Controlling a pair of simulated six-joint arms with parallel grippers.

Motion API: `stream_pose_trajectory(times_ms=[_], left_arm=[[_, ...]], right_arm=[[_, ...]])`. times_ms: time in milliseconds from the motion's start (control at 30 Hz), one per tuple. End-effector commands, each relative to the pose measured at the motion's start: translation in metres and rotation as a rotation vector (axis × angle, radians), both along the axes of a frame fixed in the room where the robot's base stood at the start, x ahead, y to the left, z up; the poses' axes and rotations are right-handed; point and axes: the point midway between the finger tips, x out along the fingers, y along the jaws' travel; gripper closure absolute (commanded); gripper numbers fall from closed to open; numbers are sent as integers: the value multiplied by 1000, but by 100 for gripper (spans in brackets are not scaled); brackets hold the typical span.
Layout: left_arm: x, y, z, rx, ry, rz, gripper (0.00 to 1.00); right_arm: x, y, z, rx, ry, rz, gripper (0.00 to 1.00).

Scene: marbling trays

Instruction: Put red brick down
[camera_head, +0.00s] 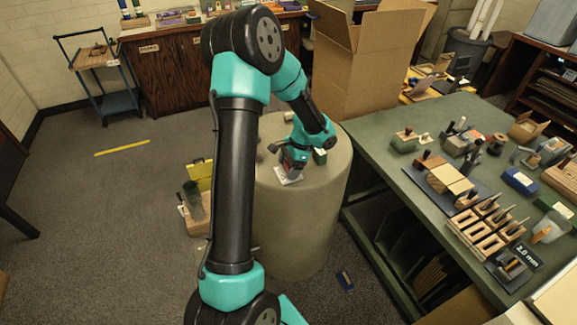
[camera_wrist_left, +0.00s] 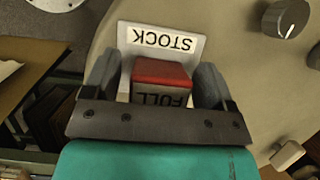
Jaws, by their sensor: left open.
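The red brick (camera_wrist_left: 160,73) shows in the left wrist view, with a red top and a pale face marked FULL. It is at a white plate (camera_wrist_left: 135,40) labelled STOCK, on the round beige pedestal (camera_head: 330,185). My left gripper (camera_head: 293,163) is low over the pedestal top. In the left wrist view my left gripper (camera_wrist_left: 158,88) is open, with one finger on each side of the brick. I cannot tell whether either finger touches it. In the head view the gripper mostly hides the brick, and the white plate (camera_head: 290,178) shows just below it. My right gripper is not in view.
A grey knob (camera_wrist_left: 284,17) and a small pale block (camera_wrist_left: 288,154) are also on the pedestal. The green workbench (camera_head: 375,150) at right holds many tools. A large cardboard box (camera_head: 355,80) stands behind.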

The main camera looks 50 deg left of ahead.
Motion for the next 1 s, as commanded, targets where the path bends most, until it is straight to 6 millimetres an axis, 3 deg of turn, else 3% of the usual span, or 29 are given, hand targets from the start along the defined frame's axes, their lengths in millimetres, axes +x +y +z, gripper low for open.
stream_pose_trajectory(times_ms=[367,800,1000], left_arm=[[5,-1,14,2,-2,0,22],[34,-10,86,1,-4,-1,22],[42,-13,109,0,-2,0,22]], right_arm=[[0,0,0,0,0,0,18],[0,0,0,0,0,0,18],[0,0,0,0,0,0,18]])
